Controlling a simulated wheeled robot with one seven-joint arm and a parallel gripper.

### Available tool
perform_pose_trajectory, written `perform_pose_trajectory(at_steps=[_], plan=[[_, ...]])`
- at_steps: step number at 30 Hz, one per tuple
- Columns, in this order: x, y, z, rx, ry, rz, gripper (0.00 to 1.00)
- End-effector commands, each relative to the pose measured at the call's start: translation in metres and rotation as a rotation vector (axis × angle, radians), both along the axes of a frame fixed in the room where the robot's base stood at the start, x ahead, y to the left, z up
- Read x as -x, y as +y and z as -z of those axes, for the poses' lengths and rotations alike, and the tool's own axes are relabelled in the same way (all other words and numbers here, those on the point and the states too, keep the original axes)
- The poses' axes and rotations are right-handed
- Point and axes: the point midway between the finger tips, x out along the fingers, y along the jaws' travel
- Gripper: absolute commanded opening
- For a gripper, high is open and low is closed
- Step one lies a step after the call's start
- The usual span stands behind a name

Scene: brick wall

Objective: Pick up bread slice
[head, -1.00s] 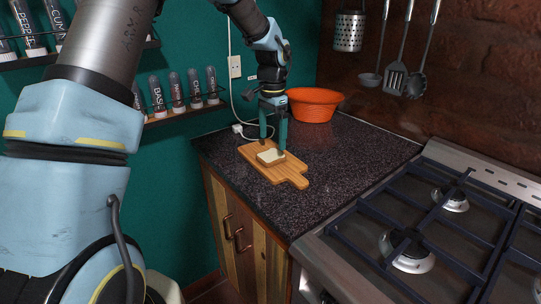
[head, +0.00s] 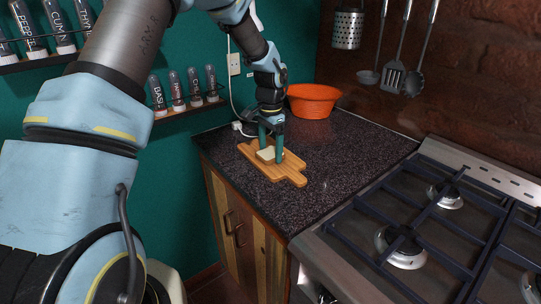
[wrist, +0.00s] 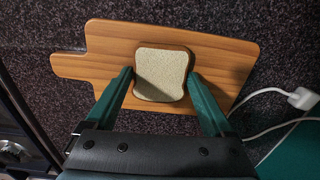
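The bread slice (head: 266,155) is pale with a thin brown crust and lies on a wooden cutting board (head: 290,175) on the dark counter. My gripper (head: 271,156) points down over the board, its two green fingers on either side of the slice. In the wrist view the slice (wrist: 161,75) lies between the fingertips of my gripper (wrist: 160,76), with a narrow gap at the left finger; the right finger is very close to the slice's edge. The fingers are apart, and no clear grip shows. The right finger hides part of the slice in the head view.
An orange bowl (head: 313,101) stands behind the board near the wall. A white plug and cable (wrist: 300,98) lie beside the board. The gas stove (head: 420,240) is at the right. The counter (head: 345,165) right of the board is clear.

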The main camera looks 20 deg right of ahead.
Motion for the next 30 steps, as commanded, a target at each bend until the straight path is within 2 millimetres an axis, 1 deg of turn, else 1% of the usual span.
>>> perform_pose_trajectory(at_steps=[1,6,9,17,20,30], plan=[[0.0,0.0,0.0,0.0,0.0,0.0,0.63],[0.0,0.0,0.0,0.0,0.0,0.0,0.44],[0.0,0.0,0.0,0.0,0.0,0.0,0.34],[0.0,0.0,-0.003,0.001,-0.001,0.0,0.34],[-0.001,0.0,-0.013,0.002,-0.004,-0.001,0.34],[-0.001,-0.001,-0.077,0.003,-0.004,-0.002,0.34]])
